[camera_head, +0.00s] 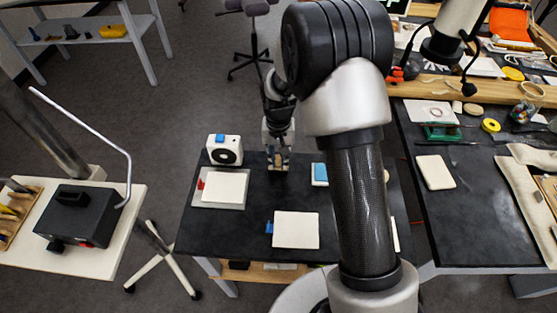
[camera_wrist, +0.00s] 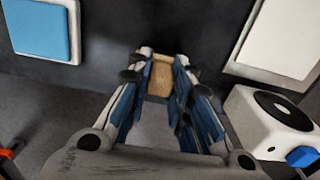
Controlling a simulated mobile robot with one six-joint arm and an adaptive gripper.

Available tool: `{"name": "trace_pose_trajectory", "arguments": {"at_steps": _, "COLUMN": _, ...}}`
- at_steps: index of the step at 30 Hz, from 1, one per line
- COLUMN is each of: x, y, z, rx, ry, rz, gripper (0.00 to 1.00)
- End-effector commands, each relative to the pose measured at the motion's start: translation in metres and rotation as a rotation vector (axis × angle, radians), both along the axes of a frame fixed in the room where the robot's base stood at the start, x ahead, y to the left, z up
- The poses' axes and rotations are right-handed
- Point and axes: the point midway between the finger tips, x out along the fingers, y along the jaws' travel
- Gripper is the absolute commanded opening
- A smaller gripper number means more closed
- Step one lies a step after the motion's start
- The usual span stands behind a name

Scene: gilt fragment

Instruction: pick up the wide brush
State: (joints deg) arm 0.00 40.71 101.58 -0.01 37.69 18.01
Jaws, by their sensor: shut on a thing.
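My gripper (camera_head: 277,166) points down over the far part of the small black table (camera_head: 255,235). In the wrist view its fingers (camera_wrist: 160,68) are shut on a tan, blocky piece, which I take to be the wide brush (camera_wrist: 160,78). Only this tan part shows between the fingertips; the rest is hidden by the fingers. A little of the tan piece also shows in the head view. I cannot tell whether it is clear of the tabletop.
A white device with a black disc (camera_head: 224,151) stands left of my gripper. A blue-and-white pad (camera_head: 320,174) lies to its right. White boards (camera_head: 225,187) and (camera_head: 296,230) lie nearer. A cluttered workbench (camera_head: 470,215) stands at right, a black box (camera_head: 85,216) at left.

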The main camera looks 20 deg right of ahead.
Motion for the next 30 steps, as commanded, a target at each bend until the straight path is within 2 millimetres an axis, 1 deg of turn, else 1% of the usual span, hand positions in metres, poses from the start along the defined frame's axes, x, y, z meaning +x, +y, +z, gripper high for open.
{"name": "trace_pose_trajectory", "arguments": {"at_steps": 5, "x": 0.001, "y": 0.0, "z": 0.033, "rx": 0.0, "ry": -0.005, "rz": 0.0, "gripper": 0.0}}
{"name": "trace_pose_trajectory", "arguments": {"at_steps": 8, "x": 0.001, "y": 0.0, "z": 0.061, "rx": 0.0, "ry": -0.006, "rz": 0.0, "gripper": 0.0}}
{"name": "trace_pose_trajectory", "arguments": {"at_steps": 12, "x": 0.001, "y": 0.0, "z": 0.104, "rx": 0.0, "ry": -0.006, "rz": 0.0, "gripper": 0.0}}
{"name": "trace_pose_trajectory", "arguments": {"at_steps": 15, "x": 0.001, "y": 0.0, "z": 0.132, "rx": 0.0, "ry": -0.005, "rz": 0.0, "gripper": 0.0}}
{"name": "trace_pose_trajectory", "arguments": {"at_steps": 18, "x": 0.001, "y": 0.0, "z": 0.154, "rx": 0.0, "ry": -0.004, "rz": 0.0, "gripper": 0.0}}
{"name": "trace_pose_trajectory", "arguments": {"at_steps": 21, "x": 0.001, "y": 0.0, "z": 0.171, "rx": 0.0, "ry": -0.003, "rz": 0.0, "gripper": 0.0}}
{"name": "trace_pose_trajectory", "arguments": {"at_steps": 24, "x": 0.0, "y": 0.0, "z": 0.183, "rx": 0.0, "ry": -0.002, "rz": 0.0, "gripper": 0.0}}
{"name": "trace_pose_trajectory", "arguments": {"at_steps": 30, "x": 0.0, "y": 0.0, "z": 0.191, "rx": 0.0, "ry": 0.001, "rz": 0.0, "gripper": 0.0}}
